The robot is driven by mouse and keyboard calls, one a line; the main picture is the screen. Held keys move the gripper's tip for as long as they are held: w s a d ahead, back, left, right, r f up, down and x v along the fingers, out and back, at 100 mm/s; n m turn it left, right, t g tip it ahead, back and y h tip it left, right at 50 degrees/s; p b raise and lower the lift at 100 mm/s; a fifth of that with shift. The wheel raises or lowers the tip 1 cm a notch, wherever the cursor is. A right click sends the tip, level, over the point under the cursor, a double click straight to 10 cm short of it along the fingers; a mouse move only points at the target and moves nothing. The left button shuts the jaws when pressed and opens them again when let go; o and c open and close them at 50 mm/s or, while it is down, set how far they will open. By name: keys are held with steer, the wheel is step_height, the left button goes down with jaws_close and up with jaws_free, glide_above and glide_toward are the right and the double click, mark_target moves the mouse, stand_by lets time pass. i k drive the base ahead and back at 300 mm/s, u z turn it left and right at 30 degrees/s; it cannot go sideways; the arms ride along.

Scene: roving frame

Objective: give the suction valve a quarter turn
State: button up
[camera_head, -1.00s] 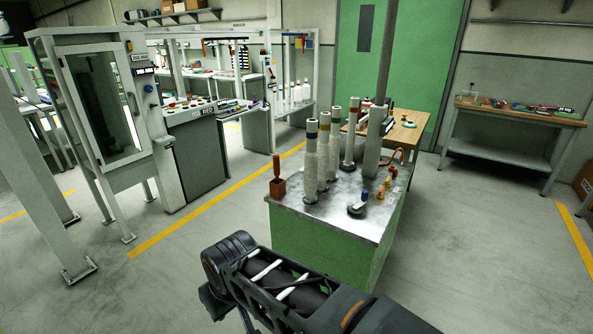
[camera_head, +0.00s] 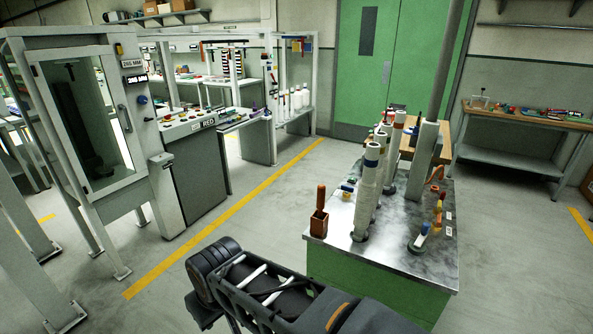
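A green bench (camera_head: 395,294) with a grey metal top stands to the right of my arm. Several small fittings with coloured handles sit along the right side of its top, among them a red and yellow one (camera_head: 439,211). A fitting with a white and blue handle (camera_head: 421,236) stands on a dark round base near the front right. I cannot tell which of these is the suction valve. My black arm crosses the bottom of the picture in front of the bench. My gripper does not show.
Tall white columns (camera_head: 369,190) and an orange-handled tool in a brown holder (camera_head: 319,215) stand on the bench. A glass-door cabinet (camera_head: 90,125) and control console (camera_head: 197,165) stand left. Open floor lies between them and the bench, along a yellow line (camera_head: 240,208).

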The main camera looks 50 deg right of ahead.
mark_target(347, 188)
steer(key=z, duration=0.2)
steer(key=i, duration=2)
steer(key=z, duration=1.05)
steer(key=i, duration=1)
steer(key=z, duration=1.7)
steer(key=i, duration=0.7)
steer(key=z, duration=0.6)
